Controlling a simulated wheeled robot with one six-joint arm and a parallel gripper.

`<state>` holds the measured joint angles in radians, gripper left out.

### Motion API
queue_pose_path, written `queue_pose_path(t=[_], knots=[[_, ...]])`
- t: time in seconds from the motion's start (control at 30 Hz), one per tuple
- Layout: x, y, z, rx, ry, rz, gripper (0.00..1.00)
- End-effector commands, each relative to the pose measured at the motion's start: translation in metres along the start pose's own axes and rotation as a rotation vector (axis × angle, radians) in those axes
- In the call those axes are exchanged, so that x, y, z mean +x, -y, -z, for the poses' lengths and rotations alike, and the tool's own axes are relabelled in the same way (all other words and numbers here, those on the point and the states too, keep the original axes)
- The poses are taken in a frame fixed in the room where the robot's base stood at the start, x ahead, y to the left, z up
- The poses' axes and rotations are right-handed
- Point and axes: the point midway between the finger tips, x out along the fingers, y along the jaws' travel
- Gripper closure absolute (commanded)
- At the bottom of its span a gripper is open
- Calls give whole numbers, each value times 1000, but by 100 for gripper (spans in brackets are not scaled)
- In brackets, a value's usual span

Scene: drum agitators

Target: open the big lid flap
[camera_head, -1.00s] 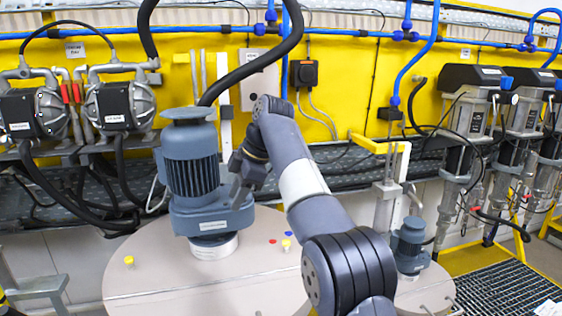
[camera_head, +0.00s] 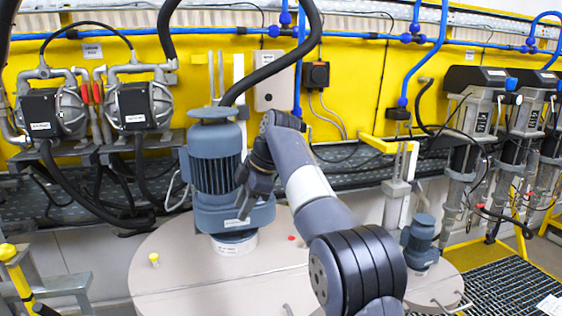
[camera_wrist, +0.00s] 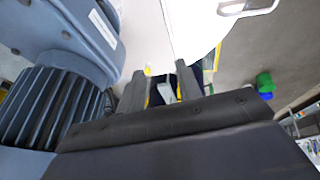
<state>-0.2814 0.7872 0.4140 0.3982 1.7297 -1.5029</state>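The big lid (camera_head: 185,262) is a round beige drum top in the head view, with a seam across it that marks off the front part as the flap (camera_head: 220,297). A blue-grey agitator motor (camera_head: 215,165) stands upright on the lid. My gripper (camera_head: 243,205) is beside the motor, partly hard to make out against it. In the wrist view my gripper (camera_wrist: 161,82) has two fingers apart with nothing clearly held between them. A pale lid surface (camera_wrist: 195,25) with a metal handle (camera_wrist: 248,9) lies beyond the fingers there. My arm hides part of the lid's right side.
A smaller drum with its own motor (camera_head: 419,240) stands at the right. A yellow-topped post (camera_head: 12,258) is at the lower left. Pumps (camera_head: 145,105) line the yellow wall behind. A black hose (camera_head: 275,55) hangs over the motor. Floor grating (camera_head: 495,285) lies at the right.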

Motion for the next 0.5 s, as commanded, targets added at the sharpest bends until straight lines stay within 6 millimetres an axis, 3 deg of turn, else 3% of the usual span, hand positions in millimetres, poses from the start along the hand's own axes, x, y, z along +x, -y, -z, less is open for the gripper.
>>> queue_pose_path(t=[0.5], knots=[[0,41,0,0,0,1,67]])
